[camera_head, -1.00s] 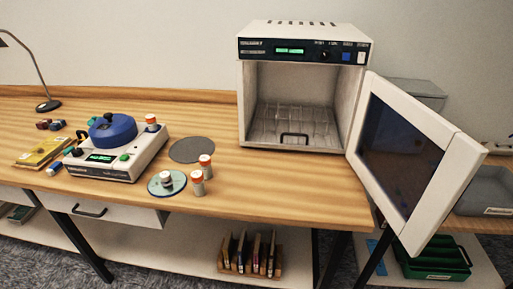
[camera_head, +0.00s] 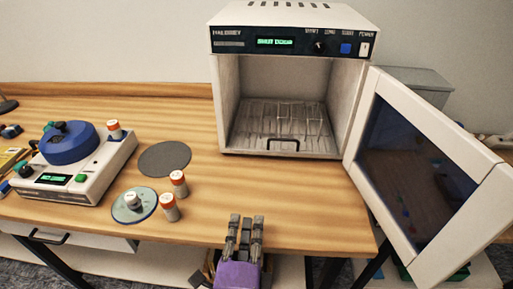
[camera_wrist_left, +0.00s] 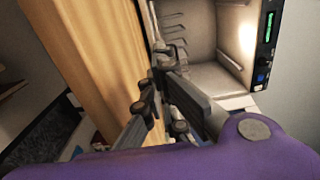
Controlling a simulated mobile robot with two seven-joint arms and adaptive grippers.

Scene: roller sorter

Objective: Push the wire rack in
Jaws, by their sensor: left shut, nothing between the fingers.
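The wire rack (camera_head: 285,122) sits low inside the open white oven-like cabinet (camera_head: 224,110). Its dark front handle (camera_head: 283,144) is at the cabinet's front opening. My left gripper (camera_head: 246,220), with a purple body, is in front of the cabinet near the table's front edge, shut and empty. It is apart from the rack. In the left wrist view the gripper fingers (camera_wrist_left: 158,75) point toward the cabinet interior (camera_wrist_left: 208,40), where part of the rack (camera_wrist_left: 172,32) shows beyond them. My right gripper is not in view.
The cabinet door (camera_head: 425,165) stands wide open to the right. A centrifuge-like device (camera_head: 70,160), a grey disc (camera_head: 164,159), a glass dish (camera_head: 134,205) and two orange-capped vials (camera_head: 169,207) lie to the left. The wooden table (camera_head: 280,190) is clear before the cabinet.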

